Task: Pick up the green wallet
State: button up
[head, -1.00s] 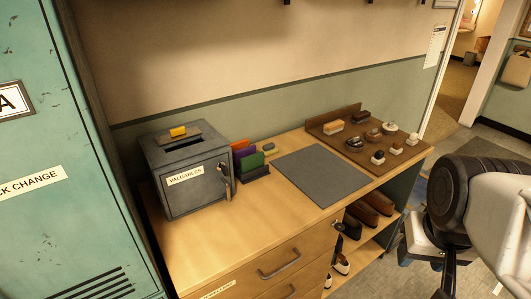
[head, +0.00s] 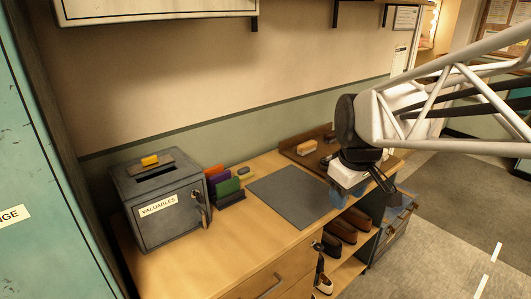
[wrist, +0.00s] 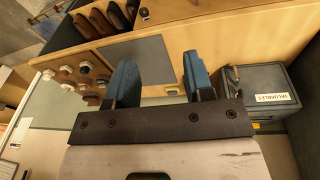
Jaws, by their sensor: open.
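The green wallet (head: 228,188) stands upright in a small dark rack (head: 231,200) on the desk, in front of a purple wallet (head: 220,177) and an orange one (head: 213,171). My gripper (head: 372,203) is in the air at the desk's front right, well to the right of the wallet and apart from it. In the wrist view my gripper (wrist: 158,62) shows two blue fingers spread apart with nothing between them. I cannot make out the green wallet in the wrist view; the right finger may hide it.
A grey valuables box (head: 160,228) with a yellow item on top stands left of the rack. A grey mat (head: 293,196) lies clear to its right. A brown tray (wrist: 92,88) of brushes is beyond the mat. A wall cabinet (head: 150,8) hangs above.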

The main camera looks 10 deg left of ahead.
jog(key=w+a+f+n, duration=0.1)
jog(key=w+a+n, duration=0.5)
jog(key=w, duration=0.5)
jog(key=n+g, duration=0.2)
jog(key=n, duration=1.1)
send_over(228, 180)
jog(key=f, duration=1.3)
jog(key=shift+s+d+f, duration=0.15)
jog(key=shift+s+d, duration=0.05)
jog(key=shift+d, duration=0.2)
jog(key=shift+w+a+f, duration=0.15)
jog(key=shift+a+f, duration=0.15)
jog(key=shift+a, duration=0.15)
jog(key=shift+f, duration=1.3)
jog(key=shift+w+d+f, duration=0.1)
jog(key=shift+f, duration=2.5)
